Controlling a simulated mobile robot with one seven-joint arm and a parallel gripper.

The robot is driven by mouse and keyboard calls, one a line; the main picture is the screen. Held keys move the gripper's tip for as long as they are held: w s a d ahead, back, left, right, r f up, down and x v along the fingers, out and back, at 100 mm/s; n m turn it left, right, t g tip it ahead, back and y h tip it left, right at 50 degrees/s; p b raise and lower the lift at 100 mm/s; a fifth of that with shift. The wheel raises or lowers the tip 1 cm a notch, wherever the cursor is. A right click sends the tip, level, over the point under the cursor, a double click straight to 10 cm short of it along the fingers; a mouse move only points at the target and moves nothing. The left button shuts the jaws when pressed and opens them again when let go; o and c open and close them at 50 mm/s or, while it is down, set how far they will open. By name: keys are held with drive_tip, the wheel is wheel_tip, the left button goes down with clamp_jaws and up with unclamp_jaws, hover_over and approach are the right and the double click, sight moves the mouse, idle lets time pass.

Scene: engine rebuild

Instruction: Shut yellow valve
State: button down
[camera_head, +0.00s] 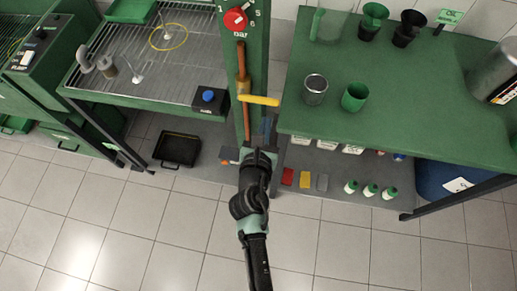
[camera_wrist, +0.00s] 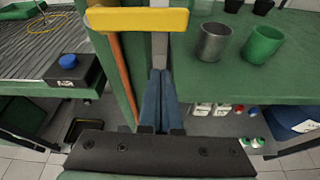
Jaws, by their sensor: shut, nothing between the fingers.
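The yellow valve handle (camera_head: 261,100) sticks out to the right from a vertical copper pipe (camera_head: 241,62) on the green post. It lies level, across the line of the pipe. In the wrist view the yellow handle (camera_wrist: 137,20) spans the top left, level too. My gripper (camera_head: 269,122) is just below the handle in the head view, near its right part. In the wrist view my gripper (camera_wrist: 160,74) shows two blue fingers pressed together, empty, pointing up the picture. The fingertips show below the handle; I see no contact.
A red dial (camera_head: 236,18) sits higher on the post. To the right, a green bench (camera_head: 420,90) holds a metal cup (camera_head: 315,90) and a green cup (camera_head: 355,97). To the left are a grated sink (camera_head: 190,75) and a box with a blue button (camera_head: 209,98).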

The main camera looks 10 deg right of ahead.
drive_tip(key=v, duration=0.9)
drive_tip(key=shift+r, duration=0.25)
drive_tip(key=shift+w, duration=0.1)
